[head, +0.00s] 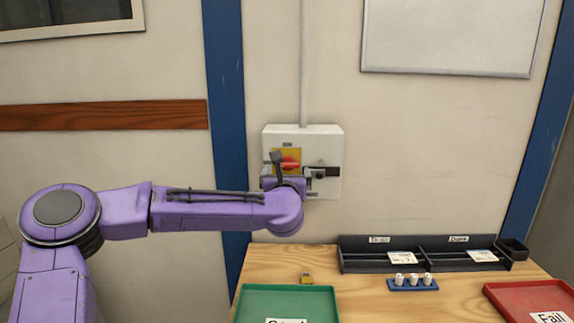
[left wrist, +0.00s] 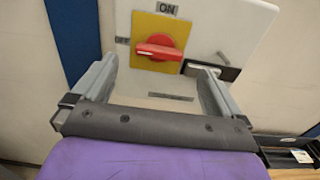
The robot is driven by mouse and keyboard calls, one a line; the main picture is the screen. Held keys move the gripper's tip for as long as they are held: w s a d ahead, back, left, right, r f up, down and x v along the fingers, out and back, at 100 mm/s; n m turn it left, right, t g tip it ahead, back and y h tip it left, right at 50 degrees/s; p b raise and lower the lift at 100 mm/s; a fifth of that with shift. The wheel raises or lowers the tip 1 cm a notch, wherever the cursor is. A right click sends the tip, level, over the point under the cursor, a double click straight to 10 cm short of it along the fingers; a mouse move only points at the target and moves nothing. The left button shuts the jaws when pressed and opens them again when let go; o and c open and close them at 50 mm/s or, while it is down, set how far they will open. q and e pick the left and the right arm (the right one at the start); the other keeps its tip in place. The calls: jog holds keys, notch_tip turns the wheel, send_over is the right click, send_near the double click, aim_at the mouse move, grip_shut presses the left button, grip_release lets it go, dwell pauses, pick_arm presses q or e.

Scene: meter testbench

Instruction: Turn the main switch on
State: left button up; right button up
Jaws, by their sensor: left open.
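The main switch is a red rotary handle (head: 289,162) on a yellow plate, on a white box (head: 330,138) fixed to the wall. In the left wrist view the red handle (left wrist: 158,49) lies roughly level, with an "ON" label above the yellow plate (left wrist: 170,27) and another label at its left. My left gripper (left wrist: 160,82) is open and empty in front of the box. Its two fingers point toward the box, one on each side of the red handle and apart from it. In the head view my left gripper (head: 296,168) partly hides the box. My right gripper is not in view.
A grey conduit (head: 304,60) runs up from the box.

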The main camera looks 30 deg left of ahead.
aim_at(287, 166)
pick_arm(q)
jog(key=p+x, duration=0.1)
jog(key=x, duration=0.4)
jog(key=shift+p, duration=0.35)
jog(key=shift+w+a, duration=0.15)
jog(key=shift+w, duration=0.15)
jog(key=shift+s, duration=0.1)
jog(key=c, duration=1.1)
jog(key=shift+o, duration=0.2)
